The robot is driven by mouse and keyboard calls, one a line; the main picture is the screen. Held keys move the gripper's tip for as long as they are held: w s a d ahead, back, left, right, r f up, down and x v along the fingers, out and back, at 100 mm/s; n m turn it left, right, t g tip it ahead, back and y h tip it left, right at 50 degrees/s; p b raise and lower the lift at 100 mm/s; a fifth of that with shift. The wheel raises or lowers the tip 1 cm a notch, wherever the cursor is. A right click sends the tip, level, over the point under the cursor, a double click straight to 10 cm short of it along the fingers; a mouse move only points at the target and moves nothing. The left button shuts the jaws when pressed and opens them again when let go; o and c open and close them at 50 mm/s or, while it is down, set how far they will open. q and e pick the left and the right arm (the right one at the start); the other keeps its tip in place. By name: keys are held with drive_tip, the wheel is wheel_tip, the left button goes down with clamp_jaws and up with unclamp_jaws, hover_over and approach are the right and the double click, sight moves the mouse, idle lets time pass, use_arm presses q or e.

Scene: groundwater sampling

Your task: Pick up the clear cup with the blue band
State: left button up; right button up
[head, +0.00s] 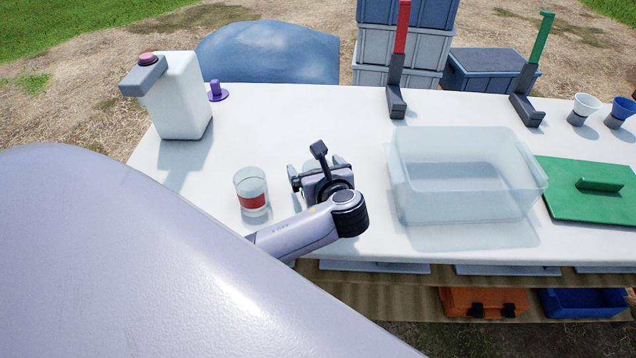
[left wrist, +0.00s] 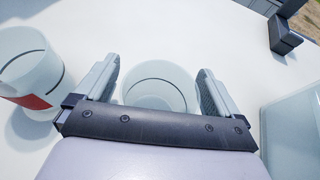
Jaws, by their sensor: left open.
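My left gripper (head: 318,178) is over the table, pointing down, with its fingers apart. In the left wrist view, a clear round cup (left wrist: 157,86) sits between the two open fingers (left wrist: 157,76). I see its rim from above; its band is hidden, so I cannot tell its color. In the head view my gripper and wrist hide most of this cup. A second clear cup with a red band (head: 252,190) stands upright just left of the gripper; it also shows at the left of the left wrist view (left wrist: 28,72). My right gripper is not in view.
A clear bin (head: 465,205) stands right of the gripper, with a green lid (head: 590,190) beyond it. A white dispenser (head: 180,95) stands at the back left. Red (head: 401,40) and green (head: 540,45) handled stands are at the back edge. The white table between is clear.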

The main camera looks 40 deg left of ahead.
use_arm(q)
drive_tip(key=c, duration=1)
